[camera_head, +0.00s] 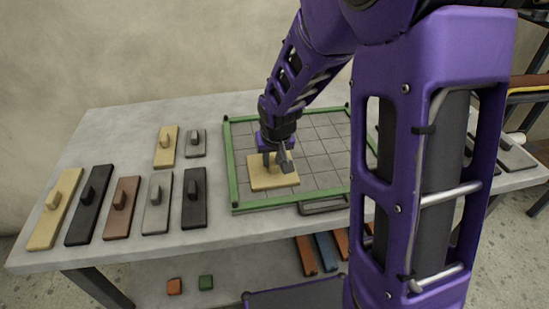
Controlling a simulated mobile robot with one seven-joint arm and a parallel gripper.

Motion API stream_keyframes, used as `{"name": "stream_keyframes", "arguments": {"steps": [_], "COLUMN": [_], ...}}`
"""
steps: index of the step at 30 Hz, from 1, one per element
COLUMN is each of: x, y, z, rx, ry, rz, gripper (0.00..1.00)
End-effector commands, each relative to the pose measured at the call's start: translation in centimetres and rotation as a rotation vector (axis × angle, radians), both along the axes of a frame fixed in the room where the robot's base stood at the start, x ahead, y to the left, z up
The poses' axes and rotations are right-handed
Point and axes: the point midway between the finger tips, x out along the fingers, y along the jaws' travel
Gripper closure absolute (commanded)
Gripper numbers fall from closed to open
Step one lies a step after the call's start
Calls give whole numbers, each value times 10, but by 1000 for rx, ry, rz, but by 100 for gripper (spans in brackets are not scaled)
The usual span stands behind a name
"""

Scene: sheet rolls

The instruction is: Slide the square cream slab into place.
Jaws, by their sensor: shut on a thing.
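The square cream slab (273,180) lies flat at the front left part of a green-rimmed tray (233,181) with a grid of grey square tiles. My purple arm hides the right part of the tray.
Several knobbed slabs stand left of the tray, among them a long cream one (55,208), a black one (90,204), a brown one (122,206) and a small cream one (166,146). Grey pieces (514,152) lie at the right. The grid behind the slab is bare.

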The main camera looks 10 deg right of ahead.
Motion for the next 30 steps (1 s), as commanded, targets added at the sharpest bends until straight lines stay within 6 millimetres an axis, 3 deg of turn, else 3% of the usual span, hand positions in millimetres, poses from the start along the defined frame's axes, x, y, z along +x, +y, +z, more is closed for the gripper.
{"name": "stream_keyframes", "arguments": {"steps": [30], "x": [-28], "y": [30], "z": [1], "rx": [0], "ry": [-1], "rz": [3], "gripper": [100]}}
